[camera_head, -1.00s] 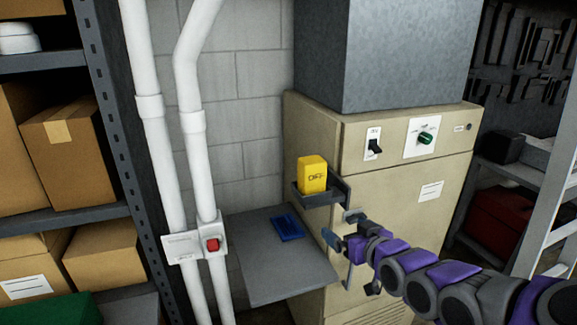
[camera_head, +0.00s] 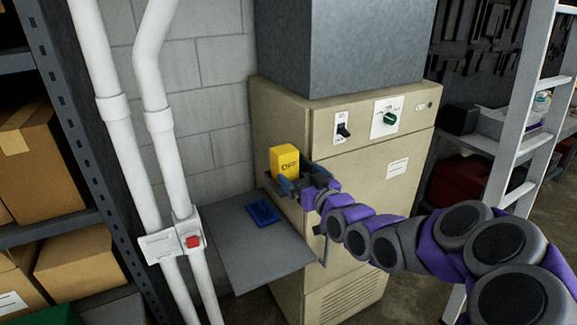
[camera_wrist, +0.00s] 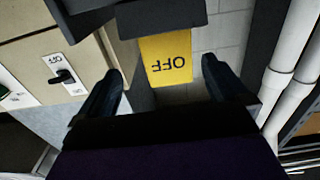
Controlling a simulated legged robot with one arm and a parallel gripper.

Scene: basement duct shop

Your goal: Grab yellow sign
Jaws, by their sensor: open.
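The yellow sign (camera_head: 284,161) is a small upright block marked OFF. It sits in a dark bracket on the left side of the beige cabinet, partly hidden low down by my gripper. My gripper (camera_head: 287,184) is at the front of the bracket, just below the sign. In the wrist view the sign (camera_wrist: 166,58) hangs upside down between my two spread fingers (camera_wrist: 160,82), a little beyond their tips. The gripper is open and holds nothing.
A grey shelf (camera_head: 240,258) with a blue tray (camera_head: 263,211) lies below the bracket. The beige cabinet (camera_head: 345,220) stands right behind my arm. White pipes with a red-button box (camera_head: 193,241) run at left. A ladder (camera_head: 530,110) stands at right.

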